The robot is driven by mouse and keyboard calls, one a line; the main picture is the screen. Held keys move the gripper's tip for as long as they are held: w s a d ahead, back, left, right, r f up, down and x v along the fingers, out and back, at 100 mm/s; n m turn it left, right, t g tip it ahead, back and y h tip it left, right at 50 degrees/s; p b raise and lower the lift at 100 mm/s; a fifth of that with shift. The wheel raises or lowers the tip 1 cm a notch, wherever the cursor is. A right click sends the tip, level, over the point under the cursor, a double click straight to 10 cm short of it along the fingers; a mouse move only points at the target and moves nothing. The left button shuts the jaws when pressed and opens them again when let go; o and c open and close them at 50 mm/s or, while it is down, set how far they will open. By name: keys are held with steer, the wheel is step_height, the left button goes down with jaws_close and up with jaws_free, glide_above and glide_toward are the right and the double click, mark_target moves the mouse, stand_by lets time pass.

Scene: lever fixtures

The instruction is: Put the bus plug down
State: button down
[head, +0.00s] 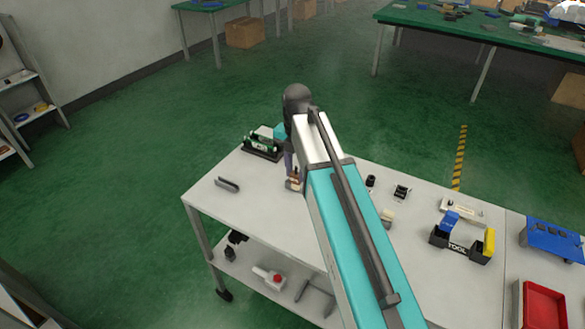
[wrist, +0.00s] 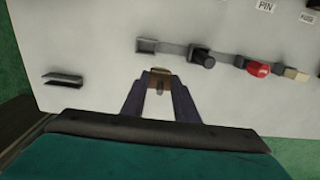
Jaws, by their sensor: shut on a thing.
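The bus plug, a small brown, copper-toned piece, shows in the wrist view (wrist: 161,80) between the dark fingers of my gripper (wrist: 162,84). My gripper is shut on it. In the head view my gripper (head: 292,180) is at the white table's left part, beyond my arm, with the small brown piece (head: 296,174) at its tips. The white table (head: 265,205) lies below it. I cannot tell whether the plug touches the tabletop or hangs just above it. My fingers and arm hide part of the plug.
A dark channel-shaped bracket (head: 227,184) lies to the left. A green-and-black holder (head: 262,143) stands at the back left corner. In the wrist view a grey square (wrist: 146,46), a black knob-like piece (wrist: 203,57) and a red piece (wrist: 257,68) sit beyond the fingers. A tool caddy (head: 462,245) stands right.

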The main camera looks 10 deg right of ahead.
steer(key=shift+w+a+f+p, duration=0.1)
steer(key=shift+w+a+p, duration=0.1)
steer(key=shift+w, duration=0.8)
steer(key=shift+w+a+f+p, duration=0.1)
steer(key=shift+w+p, duration=0.1)
steer(key=shift+w, duration=0.8)
steer(key=shift+w+f+p, duration=0.25)
steer(key=shift+f+p, duration=0.15)
steer(key=shift+f, duration=0.5)
steer(key=shift+w+f+p, duration=0.2)
steer(key=shift+f+p, duration=0.15)
steer(key=shift+f, duration=0.55)
steer(key=shift+f, duration=0.1)
steer(key=c, duration=1.4)
jaws_free()
steer(key=shift+r+b, duration=1.1)
steer(key=shift+r, duration=5.05)
